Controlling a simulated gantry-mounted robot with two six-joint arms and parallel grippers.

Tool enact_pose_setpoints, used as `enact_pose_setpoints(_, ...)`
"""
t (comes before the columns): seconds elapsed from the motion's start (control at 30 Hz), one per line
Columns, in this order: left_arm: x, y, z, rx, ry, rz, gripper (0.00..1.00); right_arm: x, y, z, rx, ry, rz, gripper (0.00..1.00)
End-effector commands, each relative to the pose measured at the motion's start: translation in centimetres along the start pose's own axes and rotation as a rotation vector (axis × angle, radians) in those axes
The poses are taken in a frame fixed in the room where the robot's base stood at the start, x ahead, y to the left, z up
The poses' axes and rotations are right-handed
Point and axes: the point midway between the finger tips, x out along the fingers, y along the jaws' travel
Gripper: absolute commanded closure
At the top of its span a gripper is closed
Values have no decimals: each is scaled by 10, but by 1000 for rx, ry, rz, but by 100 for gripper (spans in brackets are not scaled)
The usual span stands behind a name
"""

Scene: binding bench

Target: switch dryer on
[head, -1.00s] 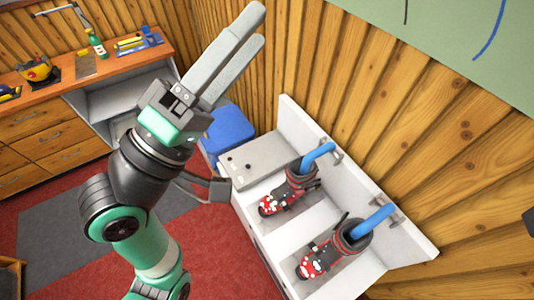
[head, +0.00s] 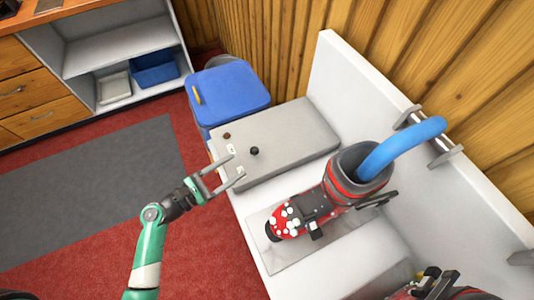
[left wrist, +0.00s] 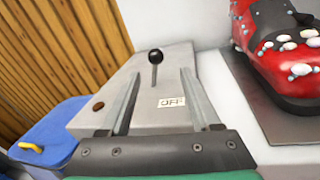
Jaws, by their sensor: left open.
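The dryer's grey box (head: 300,135) stands at the left end of a white bench. A black-knobbed lever (head: 254,151) sticks up from its top, and the left wrist view shows the lever (left wrist: 156,57) standing roughly upright. An OFF label (left wrist: 172,102) is readable beside its base. My left gripper (head: 237,167) is open and empty at the near left edge of the box. In the left wrist view its fingers spread to either side of the lever's line, with the lever ahead between them. I cannot tell whether they touch the box. My right gripper is not in view.
Part of another shows bottom right. A blue bin (head: 235,90) stands behind the box, near a wooden wall. Grey mat (head: 90,190) lies left.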

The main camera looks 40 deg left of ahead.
Motion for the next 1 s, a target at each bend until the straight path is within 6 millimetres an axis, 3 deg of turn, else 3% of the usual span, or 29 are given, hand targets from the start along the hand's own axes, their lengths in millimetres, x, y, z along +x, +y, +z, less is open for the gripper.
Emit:
enact_pose_setpoints(0.17,6,1,3,4,-1,-1,36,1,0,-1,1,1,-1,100)
enact_pose_setpoints(0.27,19,1,2,6,-1,-5,36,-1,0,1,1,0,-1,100)
enact_pose_setpoints(0.5,72,0,2,7,-5,-6,36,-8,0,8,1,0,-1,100)
enact_pose_setpoints(0.7,107,1,2,6,-3,-2,36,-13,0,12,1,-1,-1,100)
enact_pose_setpoints(1.0,117,1,3,5,-1,0,36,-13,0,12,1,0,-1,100)
